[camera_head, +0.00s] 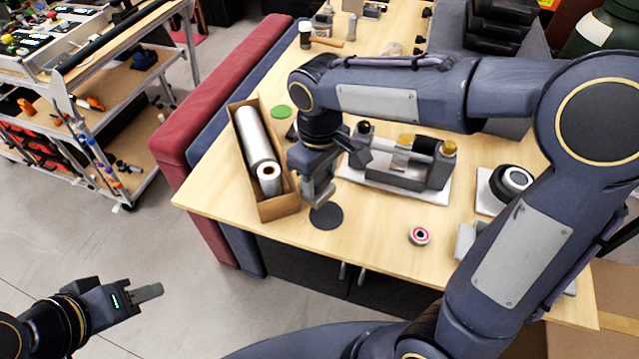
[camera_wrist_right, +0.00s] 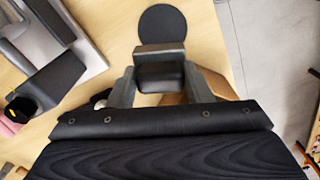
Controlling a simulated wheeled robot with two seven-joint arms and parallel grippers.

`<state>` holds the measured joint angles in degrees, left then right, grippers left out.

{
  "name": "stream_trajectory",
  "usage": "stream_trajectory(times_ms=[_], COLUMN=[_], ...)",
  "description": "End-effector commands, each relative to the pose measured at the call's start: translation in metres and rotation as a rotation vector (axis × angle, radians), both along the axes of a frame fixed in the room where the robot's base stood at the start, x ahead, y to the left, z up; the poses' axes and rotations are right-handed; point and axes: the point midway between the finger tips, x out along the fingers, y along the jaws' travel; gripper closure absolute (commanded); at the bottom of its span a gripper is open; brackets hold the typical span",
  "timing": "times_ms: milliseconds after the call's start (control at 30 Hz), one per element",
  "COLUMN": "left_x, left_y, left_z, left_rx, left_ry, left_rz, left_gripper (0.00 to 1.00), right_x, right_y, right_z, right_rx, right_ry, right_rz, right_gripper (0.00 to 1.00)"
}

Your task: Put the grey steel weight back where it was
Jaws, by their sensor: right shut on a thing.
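My right gripper (camera_head: 318,192) is above the front left part of the wooden table. In the right wrist view, my right gripper (camera_wrist_right: 160,78) is shut on the grey steel weight (camera_wrist_right: 160,50), a blocky piece between the two fingers. In the head view the weight is hard to separate from the fingers. A flat black disc (camera_head: 326,216) lies bare on the table just below the gripper; it also shows beyond the weight in the right wrist view (camera_wrist_right: 162,24). A green disc (camera_head: 281,112) lies farther back. My left gripper (camera_head: 148,292) is over the floor at lower left, seen edge-on.
An open cardboard box (camera_head: 277,208) with rolls stands left of the right gripper. A tray (camera_head: 437,193) with a dark device is to its right. A small red-and-white round item (camera_head: 419,236) lies near the front. Bare table (camera_head: 375,235) lies between.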

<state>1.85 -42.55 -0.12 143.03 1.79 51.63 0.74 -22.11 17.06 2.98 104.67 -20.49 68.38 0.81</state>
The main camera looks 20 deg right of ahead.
Motion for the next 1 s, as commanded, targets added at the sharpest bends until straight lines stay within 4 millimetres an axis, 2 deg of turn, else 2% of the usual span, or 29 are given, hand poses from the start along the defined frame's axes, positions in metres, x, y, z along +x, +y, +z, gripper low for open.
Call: stream_trajectory(times_ms=[33,233,667,700,867,1000], left_x=[0.0,0.0,0.0,0.0,0.0,0.0], left_y=[0.0,0.0,0.0,0.0,0.0,0.0], left_z=[0.002,0.001,-0.003,-0.003,-0.002,-0.002], left_rx=[0.0,0.0,0.0,0.0,0.0,0.0], left_ry=[0.0,0.0,0.0,0.0,0.0,0.0], left_rz=[0.0,0.0,0.0,0.0,0.0,0.0], left_gripper=[0.64,0.64,0.64,0.64,0.64,0.64], right_x=[0.005,0.004,0.004,0.004,0.004,0.004], right_y=[-0.001,-0.001,-0.001,-0.001,-0.001,-0.001], right_z=[-0.005,-0.032,-0.039,-0.04,-0.039,-0.038], right_rx=[-0.001,-0.002,0.0,-0.001,-0.001,-0.001], right_ry=[0.002,0.001,-0.001,0.001,0.001,0.001], right_rz=[-0.003,0.0,-0.001,-0.001,-0.001,-0.001], right_gripper=[0.96,0.96,0.96,0.53,0.33,0.33])
